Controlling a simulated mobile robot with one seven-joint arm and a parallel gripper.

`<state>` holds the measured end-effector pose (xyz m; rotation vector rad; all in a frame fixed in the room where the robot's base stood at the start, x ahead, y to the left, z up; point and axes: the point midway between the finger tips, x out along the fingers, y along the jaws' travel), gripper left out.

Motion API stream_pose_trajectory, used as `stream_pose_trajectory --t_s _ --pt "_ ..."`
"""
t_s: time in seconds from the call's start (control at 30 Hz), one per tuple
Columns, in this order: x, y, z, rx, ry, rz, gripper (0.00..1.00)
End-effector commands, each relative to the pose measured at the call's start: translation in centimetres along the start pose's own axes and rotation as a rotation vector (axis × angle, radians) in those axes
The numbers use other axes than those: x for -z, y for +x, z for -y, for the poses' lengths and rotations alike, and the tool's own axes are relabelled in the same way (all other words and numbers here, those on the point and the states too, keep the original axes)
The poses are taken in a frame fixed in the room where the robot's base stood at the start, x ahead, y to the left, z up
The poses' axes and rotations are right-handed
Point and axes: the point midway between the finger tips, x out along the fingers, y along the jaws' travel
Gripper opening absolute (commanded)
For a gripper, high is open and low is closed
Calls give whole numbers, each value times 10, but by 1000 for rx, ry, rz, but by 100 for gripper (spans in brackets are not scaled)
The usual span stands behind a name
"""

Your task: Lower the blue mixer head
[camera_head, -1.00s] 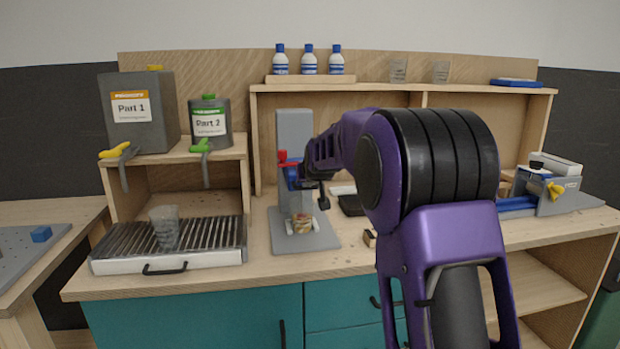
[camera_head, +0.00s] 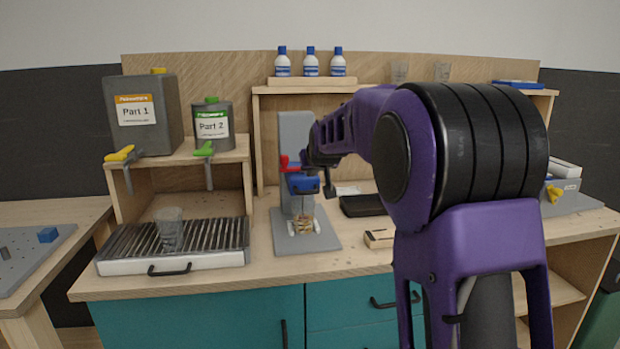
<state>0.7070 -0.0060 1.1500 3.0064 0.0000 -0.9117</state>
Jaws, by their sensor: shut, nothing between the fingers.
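The mixer (camera_head: 296,135) stands on the bench as a grey column on a flat grey base (camera_head: 290,243). Its blue mixer head (camera_head: 303,185) is in front of the column, roughly level, above a small cup (camera_head: 304,225) with brownish contents on the base. A red part (camera_head: 288,162) shows at the head's upper left. My gripper (camera_head: 326,184) is shut and empty, just right of the blue head. My dark wrist partly covers the column and head, so I cannot tell whether the gripper touches the head.
A slatted tray (camera_head: 170,266) with a clear cup (camera_head: 169,232) lies left. Part 1 (camera_head: 145,112) and Part 2 (camera_head: 211,130) containers stand on the shelf above. A black flat item (camera_head: 362,206) and a small wooden block (camera_head: 379,238) lie right of the mixer.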

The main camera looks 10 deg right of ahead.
Motion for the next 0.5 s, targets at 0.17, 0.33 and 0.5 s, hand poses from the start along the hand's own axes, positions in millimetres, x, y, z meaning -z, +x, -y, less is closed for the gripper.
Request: stream_pose_trajectory --t_s 0.17,0.33,0.5 --pt "0 -36 0 0 0 -3 0" --pt "0 -57 0 0 0 -2 0" --pt "-1 -65 0 0 0 0 0"
